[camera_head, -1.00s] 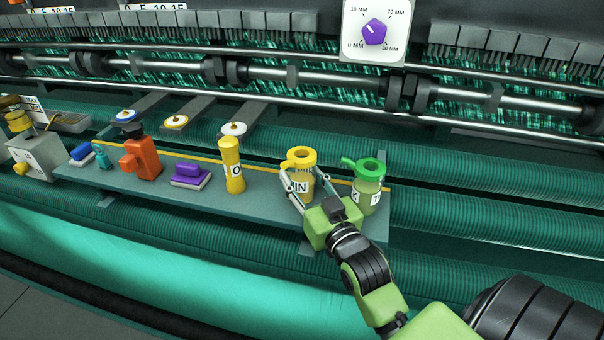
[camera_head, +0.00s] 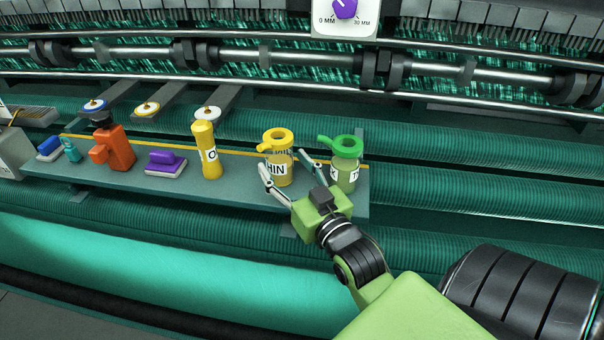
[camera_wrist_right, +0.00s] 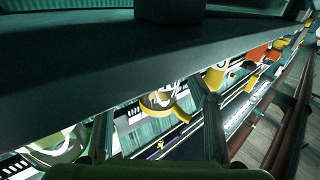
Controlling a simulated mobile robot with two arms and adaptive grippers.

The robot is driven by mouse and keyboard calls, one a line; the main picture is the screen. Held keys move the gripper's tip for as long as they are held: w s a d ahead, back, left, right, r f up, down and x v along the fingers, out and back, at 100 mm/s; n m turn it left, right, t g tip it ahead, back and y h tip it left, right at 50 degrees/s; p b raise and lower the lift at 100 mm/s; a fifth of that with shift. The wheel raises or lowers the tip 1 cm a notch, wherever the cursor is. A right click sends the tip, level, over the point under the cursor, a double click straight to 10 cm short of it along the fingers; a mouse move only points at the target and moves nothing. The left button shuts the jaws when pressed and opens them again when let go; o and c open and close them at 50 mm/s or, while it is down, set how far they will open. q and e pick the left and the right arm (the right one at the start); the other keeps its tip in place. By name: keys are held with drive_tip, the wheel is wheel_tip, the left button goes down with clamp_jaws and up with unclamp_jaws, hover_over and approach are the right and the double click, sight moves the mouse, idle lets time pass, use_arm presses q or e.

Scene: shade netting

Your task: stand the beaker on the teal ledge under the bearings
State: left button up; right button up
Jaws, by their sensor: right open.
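A clear jar-like beaker with a yellow ring top and spout (camera_head: 279,170) stands upright on the teal-grey ledge (camera_head: 232,188), near its right end. Its label reads partly "HIN". My right gripper (camera_head: 283,160) is open, with one finger left of this beaker and the other on its right, no grip visible. In the right wrist view the yellow ring (camera_wrist_right: 160,101) shows between the two spread fingers. A similar vessel with a green ring top (camera_head: 346,148) stands just right of the right finger. I cannot tell which vessel the task means. My left gripper is out of view.
Roller shafts and bearings run behind and above. The gap between yellow cylinder and yellow-topped beaker is clear.

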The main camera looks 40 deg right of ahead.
drive_tip(key=s, duration=0.3)
drive_tip(key=s+a, duration=0.1)
drive_tip(key=s, duration=0.3)
drive_tip(key=shift+a+f, duration=0.15)
drive_tip(key=shift+s+a+f+p, duration=0.15)
drive_tip(key=shift+s+p, duration=0.35)
drive_tip(key=shift+s, duration=0.35)
idle(0.7)
